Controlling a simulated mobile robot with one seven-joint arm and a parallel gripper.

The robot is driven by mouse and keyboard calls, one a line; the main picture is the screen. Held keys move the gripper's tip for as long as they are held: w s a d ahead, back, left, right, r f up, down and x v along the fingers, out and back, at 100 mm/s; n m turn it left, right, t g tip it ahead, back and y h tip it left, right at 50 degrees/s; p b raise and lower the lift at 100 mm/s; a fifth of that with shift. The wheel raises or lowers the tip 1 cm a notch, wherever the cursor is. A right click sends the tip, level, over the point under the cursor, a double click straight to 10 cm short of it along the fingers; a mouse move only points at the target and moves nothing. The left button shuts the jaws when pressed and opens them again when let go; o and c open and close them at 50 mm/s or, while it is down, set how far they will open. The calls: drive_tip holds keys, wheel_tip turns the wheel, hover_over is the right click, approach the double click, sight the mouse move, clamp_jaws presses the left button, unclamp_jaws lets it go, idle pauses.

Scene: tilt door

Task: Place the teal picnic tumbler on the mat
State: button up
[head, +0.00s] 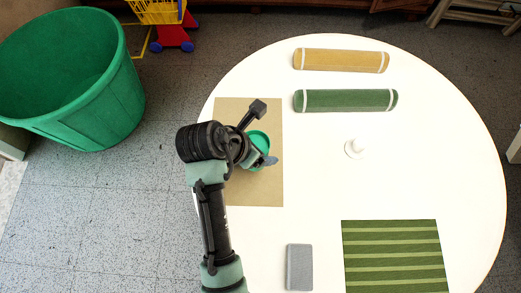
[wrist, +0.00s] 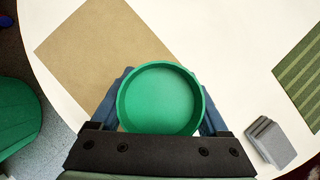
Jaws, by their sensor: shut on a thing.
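The green-teal tumbler (head: 260,139) is seen from above in the head view, partly hidden by my gripper (head: 262,157). In the wrist view the tumbler (wrist: 160,98) shows its round open top and empty inside, between the two fingers of my gripper (wrist: 160,110). My gripper is shut on it. In the head view the tumbler appears over the tan sheet (head: 240,190); whether it touches the sheet is not clear. The green striped mat (head: 395,255) lies flat at the front right of the round white table, apart from the tumbler, with nothing on it.
A grey block (head: 299,267) lies left of the striped mat; the wrist view shows it as a small stack (wrist: 270,143). A white knobbed piece (head: 356,148) stands mid-table. Yellow (head: 341,60) and green (head: 345,100) rolls lie behind. A green bin (head: 75,80) stands off the table.

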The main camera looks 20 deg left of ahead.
drive_tip(key=shift+w+f+b, duration=0.1)
drive_tip(key=shift+f+b, duration=0.35)
drive_tip(key=shift+f, duration=2.05)
drive_tip(key=o, duration=1.2)
drive_tip(key=shift+o, duration=0.2)
drive_tip(key=p+v, duration=0.2)
drive_tip(key=v, duration=1)
drive_tip(key=shift+p, duration=0.35)
